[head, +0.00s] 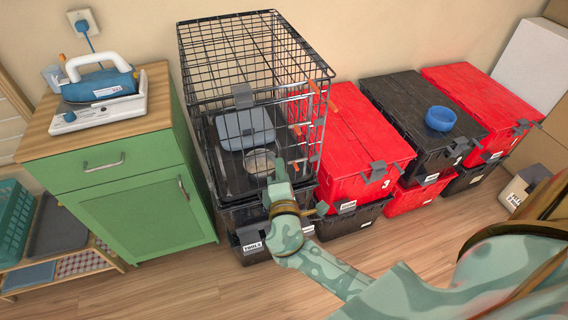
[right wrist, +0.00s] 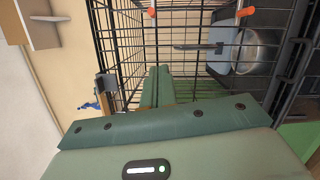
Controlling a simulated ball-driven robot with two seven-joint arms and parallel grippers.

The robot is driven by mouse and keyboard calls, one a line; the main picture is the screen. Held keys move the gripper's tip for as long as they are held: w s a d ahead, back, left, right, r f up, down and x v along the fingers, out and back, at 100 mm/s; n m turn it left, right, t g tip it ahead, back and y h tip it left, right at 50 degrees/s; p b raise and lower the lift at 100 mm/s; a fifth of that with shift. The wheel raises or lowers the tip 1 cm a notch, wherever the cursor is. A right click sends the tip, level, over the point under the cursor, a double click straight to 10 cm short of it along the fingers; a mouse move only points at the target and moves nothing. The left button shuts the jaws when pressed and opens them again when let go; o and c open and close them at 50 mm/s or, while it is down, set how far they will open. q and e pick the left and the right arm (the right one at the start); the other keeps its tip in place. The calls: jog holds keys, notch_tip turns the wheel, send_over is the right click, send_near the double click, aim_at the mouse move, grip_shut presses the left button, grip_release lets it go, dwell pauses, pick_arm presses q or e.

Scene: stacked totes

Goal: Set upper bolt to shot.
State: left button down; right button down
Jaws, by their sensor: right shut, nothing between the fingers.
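A black wire crate (head: 225,50) stands on black totes, its barred front facing me. Orange tips (right wrist: 245,12) and a dark rod (right wrist: 198,47) also show in the right wrist view. I cannot tell which part is the upper bolt or whether it is shot. My right gripper (head: 279,170) is shut and empty, upright before the lower front bars. Whether it touches them is unclear. My left gripper is not in view.
A grey-blue container (head: 245,130) and a metal bowl (head: 259,163) are inside the crate. Red totes (head: 352,140) and a black tote with a blue bowl (head: 440,118) stand to the right. A green cabinet (head: 140,205) bearing an iron stands left. Wooden floor is clear in front.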

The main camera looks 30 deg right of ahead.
aim_at(303, 125)
jog(key=x, duration=0.7)
jog(key=shift+w+d, duration=0.1)
jog(key=shift+w, duration=0.15)
jog(key=d, duration=0.3)
jog(key=shift+s+d+r+p, duration=0.1)
jog(key=shift+s+r+p, duration=0.2)
jog(key=shift+p, duration=0.05)
jog(key=shift+s+d, duration=0.1)
jog(key=shift+d, duration=0.25)
jog(key=d, duration=0.3)
jog(key=shift+s, duration=0.35)
jog(key=shift+s+d, duration=0.1)
jog(key=shift+d, duration=0.25)
jog(key=shift+b, duration=0.3)
